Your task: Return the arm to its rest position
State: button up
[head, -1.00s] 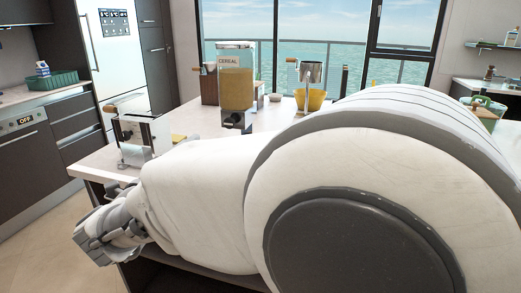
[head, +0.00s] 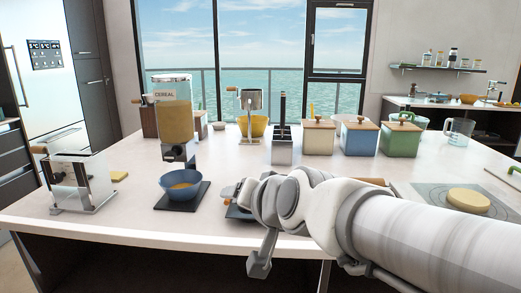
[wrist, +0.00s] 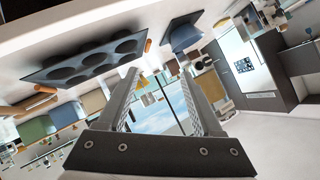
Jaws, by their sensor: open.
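My arm (head: 420,235) reaches in from the right in the head view, low over the front edge of the counter. Its end, my gripper (head: 261,258), hangs in front of that edge, partly hidden by the wrist links. In the wrist view my gripper (wrist: 160,85) shows two fingers spread apart with nothing between them. The fingers touch no object that I can see.
The counter (head: 130,213) carries a toaster-like glass device (head: 84,183), a cereal dispenser (head: 177,122), a blue bowl (head: 181,185) on a dark mat, and lidded canisters (head: 360,137). The wrist view shows a dark muffin tray (wrist: 75,67). Floor shows at lower left.

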jog(key=s+d+f+n+g+h, duration=0.1)
jog(key=s+d+f+g+h, duration=0.3)
jog(key=s+d, duration=0.45)
jog(key=s+d+f+n+g+h, duration=0.1)
jog(key=s+d+f, duration=0.55)
jog(key=d, duration=0.25)
notch_tip(320, 180, up, 21)
jog(key=p, duration=2)
jog(key=shift+s+a+r+p, duration=0.2)
jog(key=shift+s+a+p, duration=0.1)
jog(key=shift+s+p, duration=0.05)
jog(key=shift+c, duration=0.3)
